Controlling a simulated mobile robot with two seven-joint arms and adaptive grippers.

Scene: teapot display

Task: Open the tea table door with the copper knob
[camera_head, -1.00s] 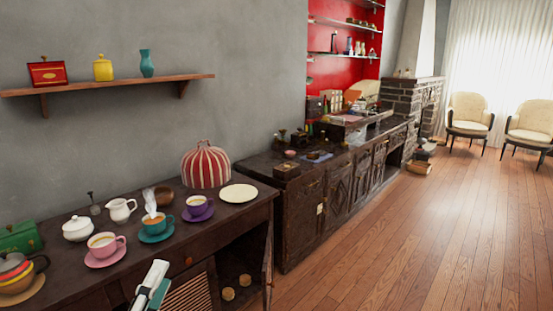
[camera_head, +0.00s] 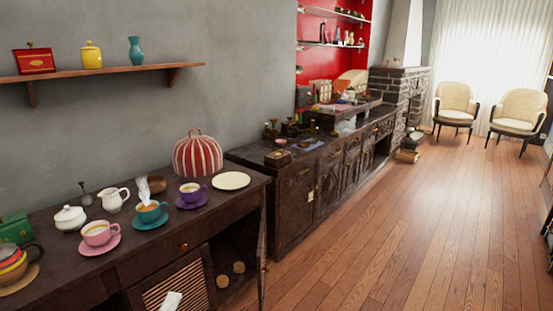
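The dark wooden tea table (camera_head: 225,205) stands along the wall at the left. A small copper-coloured round knob (camera_head: 184,246) is on its front, just under the top. Below it is a slatted door panel (camera_head: 180,287), which looks closed. To its right a compartment is open, and a door (camera_head: 262,262) stands swung outward at the table's right end. A white piece of what seems to be my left gripper (camera_head: 171,301) shows at the bottom edge, in front of the slatted panel and below the knob. Its fingers are mostly out of frame. My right gripper is not in view.
Cups on saucers, a sugar bowl (camera_head: 69,217), a creamer (camera_head: 113,199) and a striped cozy (camera_head: 200,155) stand on the table. A carved sideboard (camera_head: 292,208) stands beyond. The wooden floor (camera_head: 400,240) is largely clear.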

